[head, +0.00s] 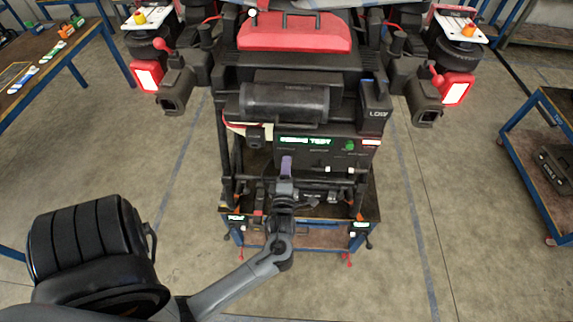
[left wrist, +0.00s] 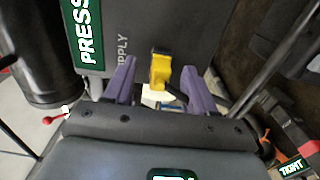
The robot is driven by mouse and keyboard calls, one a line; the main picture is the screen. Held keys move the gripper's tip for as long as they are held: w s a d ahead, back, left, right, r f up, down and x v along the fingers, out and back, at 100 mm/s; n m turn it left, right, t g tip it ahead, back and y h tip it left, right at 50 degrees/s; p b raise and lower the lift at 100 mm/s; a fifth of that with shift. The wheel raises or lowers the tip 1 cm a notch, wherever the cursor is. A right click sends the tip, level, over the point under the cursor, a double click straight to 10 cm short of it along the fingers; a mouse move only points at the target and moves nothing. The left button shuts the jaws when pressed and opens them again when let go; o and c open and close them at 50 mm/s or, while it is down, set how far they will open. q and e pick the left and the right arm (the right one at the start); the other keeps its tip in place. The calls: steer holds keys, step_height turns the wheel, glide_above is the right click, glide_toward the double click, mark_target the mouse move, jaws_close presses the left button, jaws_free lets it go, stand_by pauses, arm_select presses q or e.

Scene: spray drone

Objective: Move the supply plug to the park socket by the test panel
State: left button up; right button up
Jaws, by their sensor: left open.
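A yellow plug (left wrist: 160,68) shows in the left wrist view at a dark panel lettered "SUPPLY" (left wrist: 135,30); I take it for the supply plug. The purple fingers of my left gripper (left wrist: 158,80) are apart, one on each side of the plug in the picture. I cannot tell whether they touch it. In the head view my left gripper (head: 286,166) is in front of the drone, just below the test panel (head: 318,142) with its lit green text. The plug is hidden there. I cannot make out the park socket. My right gripper is not in view.
The drone's red-topped body (head: 295,33) stands over a blue-framed cart (head: 345,237). Nozzle arms (head: 174,92) stick out on both sides. A bench with small items (head: 55,50) is at the left, another cart (head: 540,150) at the right. The floor between is clear.

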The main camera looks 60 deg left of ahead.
arm_select(q)
steer(key=shift+c, duration=0.4)
jaws_close()
stand_by(0.4)
steer(key=shift+d, duration=0.15)
